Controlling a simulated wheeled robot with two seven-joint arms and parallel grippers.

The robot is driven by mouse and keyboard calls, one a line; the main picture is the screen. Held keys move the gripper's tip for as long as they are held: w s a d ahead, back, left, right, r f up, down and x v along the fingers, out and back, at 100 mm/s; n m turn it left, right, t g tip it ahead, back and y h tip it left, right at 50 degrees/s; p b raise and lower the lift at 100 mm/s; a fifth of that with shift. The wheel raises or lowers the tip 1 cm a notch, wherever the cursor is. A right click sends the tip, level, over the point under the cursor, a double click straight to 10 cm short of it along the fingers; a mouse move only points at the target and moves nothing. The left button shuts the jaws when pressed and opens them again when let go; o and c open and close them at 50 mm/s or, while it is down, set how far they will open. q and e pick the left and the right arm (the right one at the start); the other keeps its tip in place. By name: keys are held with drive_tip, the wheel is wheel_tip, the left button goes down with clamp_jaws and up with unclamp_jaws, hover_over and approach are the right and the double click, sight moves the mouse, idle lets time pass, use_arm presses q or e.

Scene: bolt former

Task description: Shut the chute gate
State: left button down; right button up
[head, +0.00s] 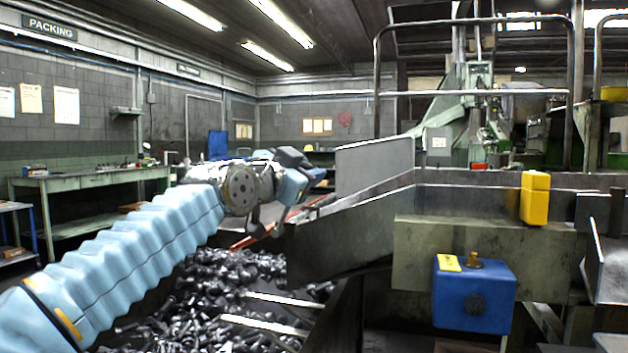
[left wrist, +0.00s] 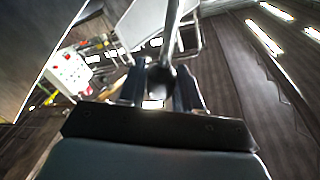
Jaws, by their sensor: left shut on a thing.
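The grey metal chute (head: 335,240) slopes down to the left over a bin of dark bolts (head: 225,295). A flat grey plate (head: 374,166) stands up behind the chute's upper part; I cannot tell whether it is the gate. My left gripper (head: 268,222) is beside the chute's lower left end, above the bolts, with its fingers pointing down. In the left wrist view a dark rod with a rounded end (left wrist: 166,72) lies between the fingers of my left gripper (left wrist: 158,90), which is shut on it. The rod's link to the gate is hidden. My right gripper is out of view.
A yellow box (head: 535,198) sits on the machine frame right of the chute, with a blue box (head: 474,295) below it. Tall grey rails (head: 473,93) rise behind. A green workbench (head: 90,184) stands at the far left wall.

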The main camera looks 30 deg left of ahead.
use_arm(q)
drive_tip(key=s+a+n+y+b, duration=0.1)
drive_tip(key=a+n+b, duration=0.2)
drive_tip(key=a+n, duration=0.3)
drive_tip(key=s+a+f+n+t+y+b, duration=0.1)
drive_tip(key=s+a+n+y+b, duration=0.1)
drive_tip(key=a+n, duration=0.5)
drive_tip(key=shift+a+n+b, duration=0.2)
drive_tip(key=shift+n+b, duration=0.3)
drive_tip(key=shift+b, duration=0.15)
drive_tip(key=shift+s+f, duration=0.1)
drive_tip(key=c, duration=0.9)
unclamp_jaws()
drive_tip(key=shift+a, duration=0.1)
drive_tip(key=b+v, duration=0.2)
drive_tip(key=v, duration=1.2)
drive_tip(key=shift+f, duration=0.3)
